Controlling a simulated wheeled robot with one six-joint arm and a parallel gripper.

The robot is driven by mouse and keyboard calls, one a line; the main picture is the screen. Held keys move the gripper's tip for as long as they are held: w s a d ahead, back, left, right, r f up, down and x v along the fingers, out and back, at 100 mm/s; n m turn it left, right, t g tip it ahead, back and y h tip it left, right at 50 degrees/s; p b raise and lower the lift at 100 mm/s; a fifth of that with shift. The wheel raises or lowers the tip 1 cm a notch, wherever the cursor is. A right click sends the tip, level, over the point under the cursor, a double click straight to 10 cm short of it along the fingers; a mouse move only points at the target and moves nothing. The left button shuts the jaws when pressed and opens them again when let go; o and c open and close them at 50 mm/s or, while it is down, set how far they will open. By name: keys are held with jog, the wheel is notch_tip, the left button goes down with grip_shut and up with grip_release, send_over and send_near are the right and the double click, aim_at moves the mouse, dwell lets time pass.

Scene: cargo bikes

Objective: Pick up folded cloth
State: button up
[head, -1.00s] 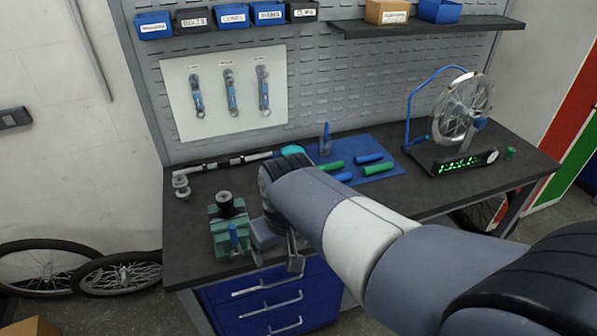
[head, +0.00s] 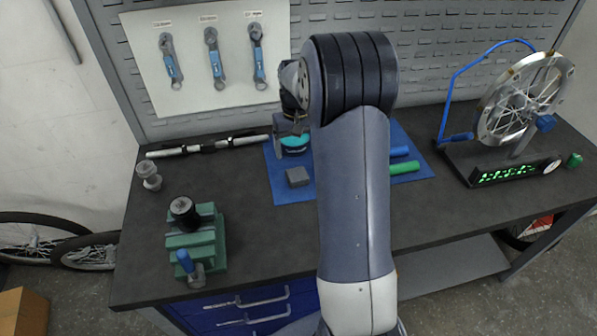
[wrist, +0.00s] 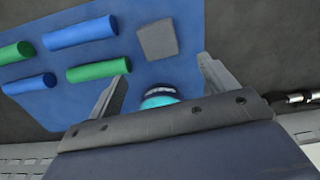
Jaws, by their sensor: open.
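A small grey square (head: 298,177), seemingly the folded cloth, lies on the left part of the blue mat (head: 287,194) on the bench. It also shows in the wrist view (wrist: 157,40), flat on the mat, just beyond my fingertips. My gripper (wrist: 163,72) is open and empty, its two fingers spread above the mat. In the head view my gripper (head: 291,130) is behind the cloth, apart from it, by a teal round container (head: 294,143). That container shows between the fingers near the palm in the wrist view (wrist: 160,99). My arm hides the mat's middle.
Blue and green rolls (wrist: 80,32) lie on the mat beside the cloth. A green vise (head: 192,243) stands front left, a black and silver bar (head: 208,146) lies behind it. A wheel on a stand (head: 522,105) is at right. Bare bench lies left of the mat.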

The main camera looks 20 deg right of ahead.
aim_at(297, 174)
notch_tip(297, 174, down, 4)
jog(key=shift+r, duration=0.2)
jog(key=shift+s+f+p, duration=0.2)
jog(key=shift+f+p, duration=0.2)
jog(key=shift+f, duration=0.15)
jog(key=f, duration=0.2)
jog(key=f+p, duration=0.1)
jog(key=f, duration=0.1)
jog(key=shift+s+a+f, duration=0.1)
jog(key=shift+s+f, duration=0.1)
jog(key=c, duration=1.1)
